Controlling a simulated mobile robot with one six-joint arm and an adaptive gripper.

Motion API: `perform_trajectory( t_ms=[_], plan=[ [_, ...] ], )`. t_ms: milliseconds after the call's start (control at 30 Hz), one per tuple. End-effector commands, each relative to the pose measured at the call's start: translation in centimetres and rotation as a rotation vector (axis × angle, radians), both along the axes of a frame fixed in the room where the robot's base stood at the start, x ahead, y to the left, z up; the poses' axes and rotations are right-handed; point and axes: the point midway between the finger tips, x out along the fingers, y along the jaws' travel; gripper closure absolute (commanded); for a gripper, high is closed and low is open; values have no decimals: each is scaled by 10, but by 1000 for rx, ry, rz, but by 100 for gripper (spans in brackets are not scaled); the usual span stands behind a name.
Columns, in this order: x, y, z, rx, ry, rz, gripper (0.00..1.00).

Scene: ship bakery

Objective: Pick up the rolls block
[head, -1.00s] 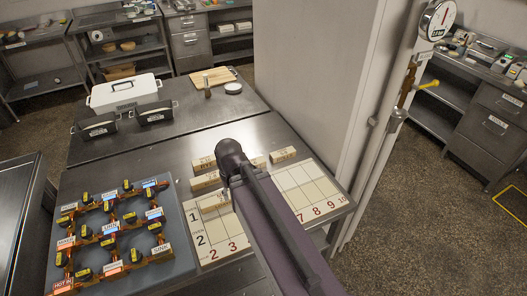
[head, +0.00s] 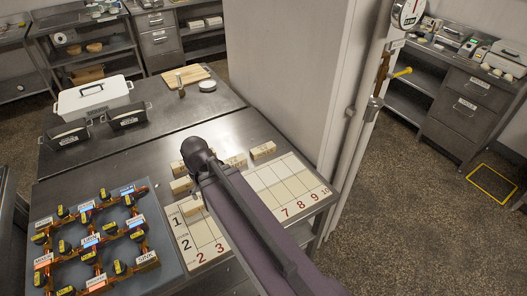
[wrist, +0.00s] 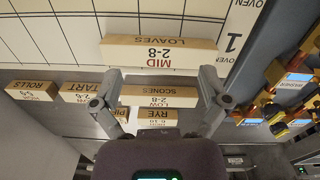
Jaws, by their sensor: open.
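The rolls block (wrist: 32,90) is a small wooden block with a pale label reading ROLLS. It lies at the far left of the wrist view, on the metal table beside the white chart. In the head view it seems to be the rightmost block (head: 263,151), though its label is unreadable there. My gripper (wrist: 160,78) is open and empty in the wrist view. Its fingers are spread either side of the scones block (wrist: 158,96), well to the right of the rolls block. In the head view my arm hides the fingers.
Loaves (wrist: 161,52), start (wrist: 88,93) and rye (wrist: 157,116) blocks lie nearby; another is partly hidden by a finger. The numbered chart (head: 290,183) borders the blocks. A grey board with yellow-black parts (head: 155,270) stands left. A pale wall column (head: 283,80) rises behind.

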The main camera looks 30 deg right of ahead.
Motion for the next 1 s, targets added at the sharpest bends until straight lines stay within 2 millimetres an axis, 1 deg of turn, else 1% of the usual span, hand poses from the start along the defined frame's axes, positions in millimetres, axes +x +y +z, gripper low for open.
perform_trajectory(
  t_ms=[67, 167, 367, 500, 700, 900, 1000],
  plan=[
    [9, -5, -1, -16, -2, 45, 3],
    [22, -17, -3, -45, -2, 127, 3],
    [55, -57, -7, -130, 16, 362, 3],
    [79, -90, -8, -196, 48, 553, 3],
    [110, -139, -9, -280, 127, 824, 3],
    [137, -190, -8, -347, 236, 1090, 3],
    [147, -212, -6, -367, 295, 1208, 3]
  ],
)
